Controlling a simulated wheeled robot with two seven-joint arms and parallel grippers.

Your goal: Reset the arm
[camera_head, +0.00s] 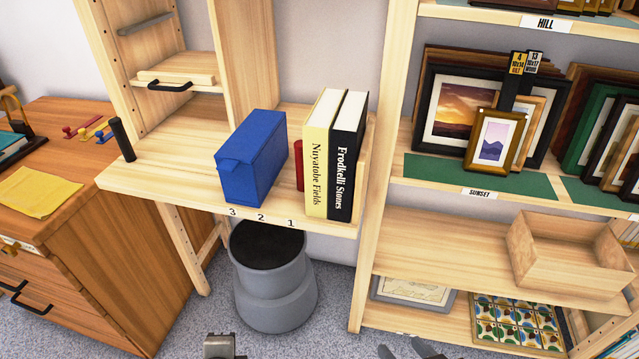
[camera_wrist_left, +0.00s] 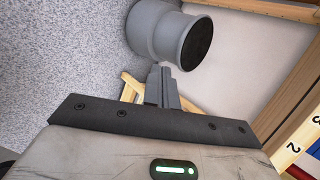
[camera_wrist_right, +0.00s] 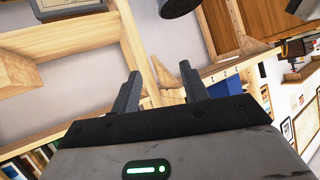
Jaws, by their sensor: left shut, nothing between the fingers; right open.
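My right gripper (camera_head: 412,350) shows at the bottom edge of the head view, below the desk and shelf and touching nothing. In the right wrist view its two fingers (camera_wrist_right: 160,90) stand apart with nothing between them. My left gripper (camera_head: 219,346) shows at the bottom edge of the head view, in front of the grey stool (camera_head: 272,278). In the left wrist view its fingers (camera_wrist_left: 162,85) are together and empty. Most of both arms is outside the head view.
A pale wooden desk (camera_head: 165,178) holds a blue box (camera_head: 252,160), a red object (camera_head: 299,165) and two upright books (camera_head: 333,150). A shelf on the right bears framed prints (camera_head: 495,138) and an empty wooden tray (camera_head: 570,255). A brown cabinet (camera_head: 120,250) stands left. Carpet is open in front.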

